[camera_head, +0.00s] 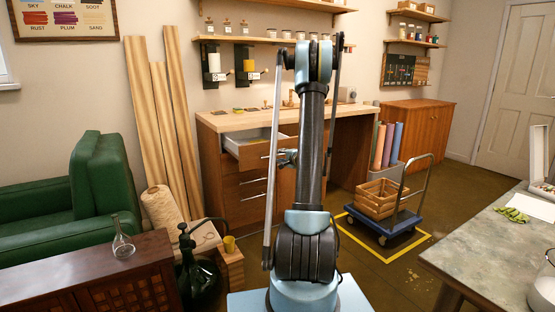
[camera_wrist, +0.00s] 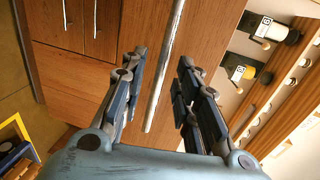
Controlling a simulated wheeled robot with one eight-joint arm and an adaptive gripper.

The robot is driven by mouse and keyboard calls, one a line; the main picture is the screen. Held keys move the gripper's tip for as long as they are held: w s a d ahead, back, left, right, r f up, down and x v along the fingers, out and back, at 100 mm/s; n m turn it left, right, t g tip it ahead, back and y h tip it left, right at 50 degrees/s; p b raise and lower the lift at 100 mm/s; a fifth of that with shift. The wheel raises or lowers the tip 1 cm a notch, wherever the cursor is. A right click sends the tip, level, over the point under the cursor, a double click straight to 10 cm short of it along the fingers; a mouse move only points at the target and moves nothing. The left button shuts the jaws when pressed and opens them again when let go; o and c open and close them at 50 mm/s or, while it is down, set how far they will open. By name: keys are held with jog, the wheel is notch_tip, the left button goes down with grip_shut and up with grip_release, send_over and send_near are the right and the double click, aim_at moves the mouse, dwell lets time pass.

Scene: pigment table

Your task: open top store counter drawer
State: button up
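The wooden store counter (camera_head: 230,200) stands against the back wall with a column of drawers on its left side. Its top drawer (camera_head: 252,153) is pulled partly out, and its pale inside shows from above. My gripper (camera_wrist: 162,58) is open in the wrist view. A long metal bar handle (camera_wrist: 166,70) shows between its two fingers, with a gap on both sides. I cannot tell how deep the fingers reach around it. In the head view my arm hides most of the gripper, near the drawer's right end.
A blue cart (camera_head: 386,226) with a wooden crate (camera_head: 378,198) stands to the right on a yellow floor outline. A green armchair (camera_head: 100,180), a dark bottle (camera_head: 200,275) and a low cabinet (camera_head: 90,275) are at left. A grey-topped table (camera_head: 490,245) is at right.

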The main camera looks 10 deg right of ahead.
jog(key=v, duration=0.8)
jog(key=shift+s, duration=0.25)
jog(key=shift+d, duration=0.1)
jog(key=s+a+r+n+g, duration=0.3)
jog(key=s+a+n+g, duration=0.45)
jog(key=s+a, duration=1.05)
jog(key=s+d+f+n+g+h, duration=0.1)
jog(key=s+f+n, duration=0.1)
jog(key=s, duration=0.8)
jog(key=s+d+f+n+g+h, duration=0.2)
jog(key=s+f, duration=0.1)
jog(key=s, duration=0.6)
jog(key=s+d+f+n+g+h, duration=0.1)
jog(key=s+f+n+g, duration=0.1)
jog(key=s, duration=0.8)
jog(key=shift+s+d+f+n+h, duration=0.25)
jog(key=shift+s+n+h, duration=0.15)
jog(key=shift+n, duration=0.15)
